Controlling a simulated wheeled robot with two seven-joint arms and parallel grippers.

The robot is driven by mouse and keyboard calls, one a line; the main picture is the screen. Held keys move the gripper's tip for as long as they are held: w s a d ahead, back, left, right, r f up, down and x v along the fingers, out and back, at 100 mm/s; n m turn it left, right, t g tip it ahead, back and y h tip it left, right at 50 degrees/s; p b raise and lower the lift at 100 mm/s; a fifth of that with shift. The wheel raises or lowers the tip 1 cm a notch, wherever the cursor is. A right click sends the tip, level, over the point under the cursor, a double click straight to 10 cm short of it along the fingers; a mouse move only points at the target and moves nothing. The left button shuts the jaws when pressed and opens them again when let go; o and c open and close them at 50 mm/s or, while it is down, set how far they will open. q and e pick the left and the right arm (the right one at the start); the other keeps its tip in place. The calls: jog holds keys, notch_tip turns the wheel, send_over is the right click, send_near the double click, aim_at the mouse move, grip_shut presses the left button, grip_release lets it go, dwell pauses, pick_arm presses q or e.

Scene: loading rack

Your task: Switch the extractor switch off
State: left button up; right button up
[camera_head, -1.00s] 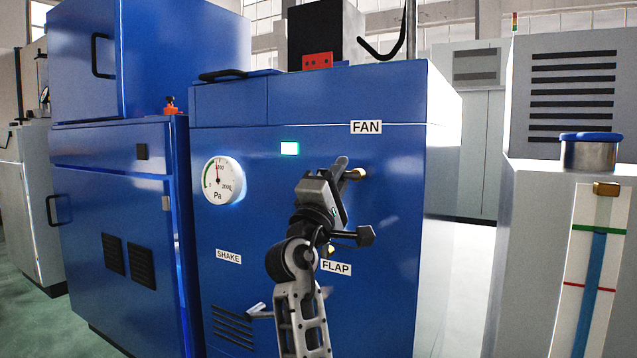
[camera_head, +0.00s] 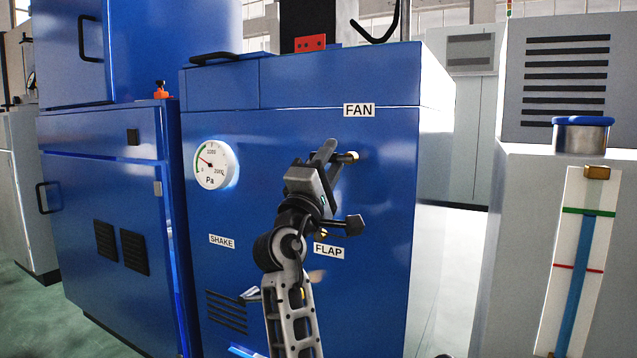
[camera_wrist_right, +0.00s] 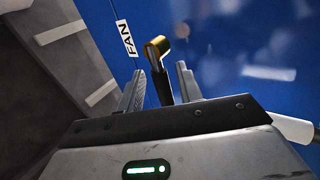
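The extractor switch is at the FAN label (camera_head: 359,110) on the front of the blue cabinet (camera_head: 385,240). Its brass end (camera_head: 351,156) shows just right of my right gripper (camera_head: 328,160). In the right wrist view, the switch's dark lever (camera_wrist_right: 164,84) with its brass end (camera_wrist_right: 156,47) stands between the two fingers of my right gripper (camera_wrist_right: 162,85). A gap shows on each side of the lever, so the fingers are open around it. In the head view, the hand hides most of the lever. My left gripper is not in view.
The pressure gauge (camera_head: 211,164) is left of the hand, its needle pointing up-left. The SHAKE label (camera_head: 222,241) and FLAP label (camera_head: 329,250) are lower. A grey unit (camera_head: 515,230) stands at the right.

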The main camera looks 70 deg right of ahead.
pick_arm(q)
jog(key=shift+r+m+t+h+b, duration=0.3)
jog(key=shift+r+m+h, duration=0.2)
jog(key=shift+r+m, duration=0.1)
pick_arm(e)
jog(key=v, duration=1)
jog(key=shift+a, duration=0.35)
jog(key=shift+f, duration=0.1)
